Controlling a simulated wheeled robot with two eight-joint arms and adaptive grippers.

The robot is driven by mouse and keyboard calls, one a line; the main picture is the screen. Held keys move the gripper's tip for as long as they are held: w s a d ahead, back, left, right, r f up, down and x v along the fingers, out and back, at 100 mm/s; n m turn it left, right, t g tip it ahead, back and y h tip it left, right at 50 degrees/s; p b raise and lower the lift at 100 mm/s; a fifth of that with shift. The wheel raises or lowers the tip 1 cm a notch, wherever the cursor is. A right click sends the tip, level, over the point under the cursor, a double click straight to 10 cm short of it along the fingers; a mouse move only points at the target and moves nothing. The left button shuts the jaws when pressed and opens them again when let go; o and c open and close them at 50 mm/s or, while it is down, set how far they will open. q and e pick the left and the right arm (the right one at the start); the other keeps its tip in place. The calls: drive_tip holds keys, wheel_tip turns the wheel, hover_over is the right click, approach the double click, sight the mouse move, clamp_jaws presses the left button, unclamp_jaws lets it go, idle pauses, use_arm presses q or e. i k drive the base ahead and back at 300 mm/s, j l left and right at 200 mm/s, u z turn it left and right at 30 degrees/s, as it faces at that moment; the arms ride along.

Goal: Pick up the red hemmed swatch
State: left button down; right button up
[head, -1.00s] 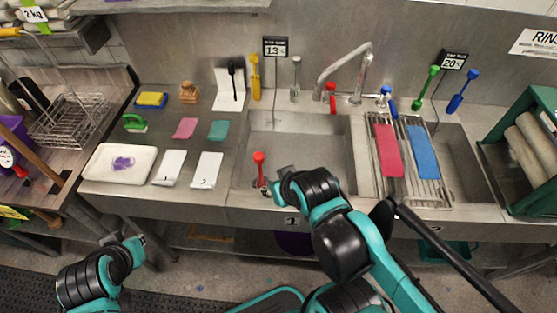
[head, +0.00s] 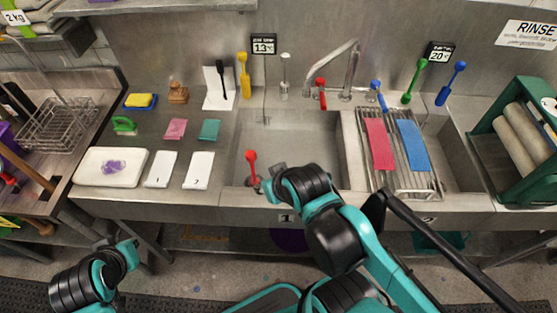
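A red swatch (head: 379,143) lies flat on the wire rack (head: 363,180) over the right-hand sink, left of a blue swatch (head: 413,145). Its hem is too small to make out. My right gripper (head: 262,186) is at the front of the left sink basin, well left of the red swatch. It is beside the lower end of a red paddle-shaped tool (head: 251,162); whether it grips the tool is unclear. My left gripper (head: 128,246) is low in front of the counter, far from the swatch. Its fingers are too small to read.
Pink (head: 176,129) and teal (head: 210,130) cloths, white cards and a white tray (head: 83,170) sit on the left counter. The faucet (head: 350,65) rises behind the sinks. A green rack with rolls (head: 512,125) stands right. My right arm crosses the front edge.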

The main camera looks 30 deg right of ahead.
sight(176, 131)
drive_tip(key=i+j+z, duration=0.25)
drive_tip(key=z, duration=0.2)
drive_tip(key=i+j+z, duration=0.2)
drive_tip(key=j+z, duration=0.3)
